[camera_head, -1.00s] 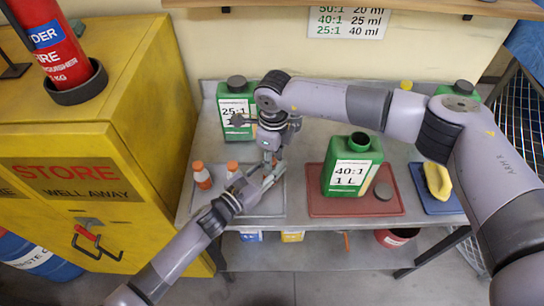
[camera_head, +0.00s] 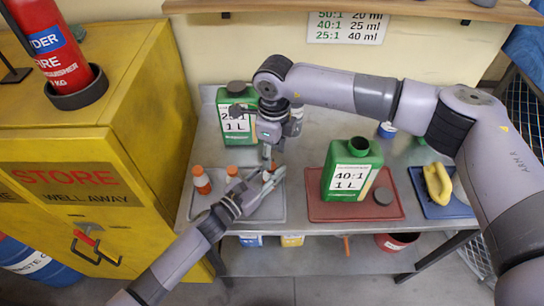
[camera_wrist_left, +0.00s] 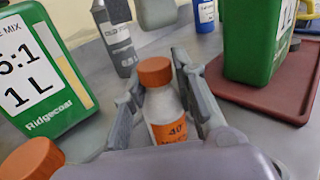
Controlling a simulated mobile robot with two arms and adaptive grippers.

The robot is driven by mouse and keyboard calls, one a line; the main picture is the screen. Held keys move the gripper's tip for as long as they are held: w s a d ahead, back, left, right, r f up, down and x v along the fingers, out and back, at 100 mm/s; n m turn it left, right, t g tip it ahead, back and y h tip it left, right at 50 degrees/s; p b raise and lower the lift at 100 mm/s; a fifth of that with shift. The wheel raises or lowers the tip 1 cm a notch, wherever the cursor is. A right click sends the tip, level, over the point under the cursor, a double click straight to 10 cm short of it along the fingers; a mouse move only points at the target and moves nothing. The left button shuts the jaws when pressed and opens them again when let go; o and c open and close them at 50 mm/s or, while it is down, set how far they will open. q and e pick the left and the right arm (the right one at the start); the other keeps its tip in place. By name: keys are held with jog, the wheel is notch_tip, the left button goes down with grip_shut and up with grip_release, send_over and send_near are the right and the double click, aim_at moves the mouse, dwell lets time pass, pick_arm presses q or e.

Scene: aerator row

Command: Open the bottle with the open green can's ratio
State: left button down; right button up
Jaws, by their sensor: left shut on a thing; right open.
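The open green can (camera_head: 350,178) is labelled 40:1, 1 L, and stands on the red tray (camera_head: 322,208) with a dark cap (camera_head: 383,195) beside it. My left gripper (camera_head: 265,183) is shut on a white bottle (camera_wrist_left: 160,106) with an orange cap and an orange label reading 40; the right arm mostly hides this bottle in the head view. Two more orange-capped bottles stand left of it, one at the far left (camera_head: 202,180) and one nearer (camera_head: 232,173). My right gripper (camera_head: 268,152) is open, pointing down by the held bottle.
A capped green can (camera_head: 238,115), its label partly hidden, stands behind the grey tray (camera_head: 208,205). A yellow object (camera_head: 438,183) lies on a blue tray at right. A grey bottle (camera_wrist_left: 117,40) stands behind the held one. A yellow cabinet (camera_head: 90,130) borders the left.

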pick_arm(q)
jog(key=c, duration=1.6)
grip_release()
jog(key=shift+a+f, duration=0.15)
jog(key=shift+f, duration=0.25)
jog(key=o, duration=0.4)
jog(key=shift+r, duration=0.25)
